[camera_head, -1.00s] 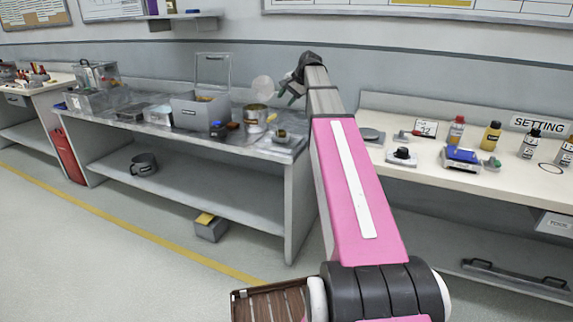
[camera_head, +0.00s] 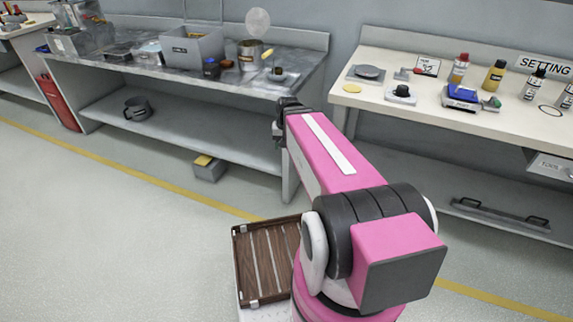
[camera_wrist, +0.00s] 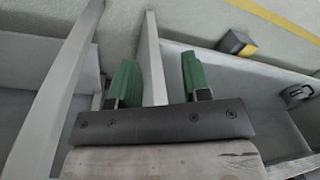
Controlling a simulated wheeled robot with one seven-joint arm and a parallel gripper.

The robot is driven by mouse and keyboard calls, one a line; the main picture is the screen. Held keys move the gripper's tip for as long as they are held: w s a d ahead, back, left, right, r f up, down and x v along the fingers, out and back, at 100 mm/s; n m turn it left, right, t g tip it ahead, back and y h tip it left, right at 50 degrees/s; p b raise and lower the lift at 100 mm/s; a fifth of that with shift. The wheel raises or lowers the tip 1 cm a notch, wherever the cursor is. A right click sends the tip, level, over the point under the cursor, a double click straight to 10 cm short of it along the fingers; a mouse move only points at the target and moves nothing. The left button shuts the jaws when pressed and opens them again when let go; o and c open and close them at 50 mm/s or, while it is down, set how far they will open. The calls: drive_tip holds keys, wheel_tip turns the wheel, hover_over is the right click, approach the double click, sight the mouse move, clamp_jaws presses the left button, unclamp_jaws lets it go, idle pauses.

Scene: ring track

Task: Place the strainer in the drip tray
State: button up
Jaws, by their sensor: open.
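A round, pale, see-through disc (camera_head: 258,20), which looks like the strainer, stands upright above a metal can (camera_head: 250,55) on the grey bench. I cannot tell if its lower end rests in the can. A low, dark, shallow tray (camera_head: 118,51) further left on that bench may be the drip tray; its inside is too small to make out. My gripper (camera_wrist: 160,78) is open, with green fingers apart and nothing between them. The wrist view shows floor and bench frame past the fingers. In the head view, my arm's end is in front of the bench's right end, fingers hidden.
A grey open bin (camera_head: 193,50) and small dark jars stand left of the can. The pale bench (camera_head: 430,112) at right holds bottles and a blue device (camera_head: 462,95). Open floor lies in front.

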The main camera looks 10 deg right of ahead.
drive_tip(key=s+f+n+h, duration=0.1)
drive_tip(key=s+f, duration=0.3)
drive_tip(key=s, duration=0.2)
drive_tip(key=shift+s+a+f+n+g, duration=0.15)
drive_tip(key=shift+s+f+n+g, duration=0.1)
drive_tip(key=shift+s+n+g, duration=0.05)
idle(0.8)
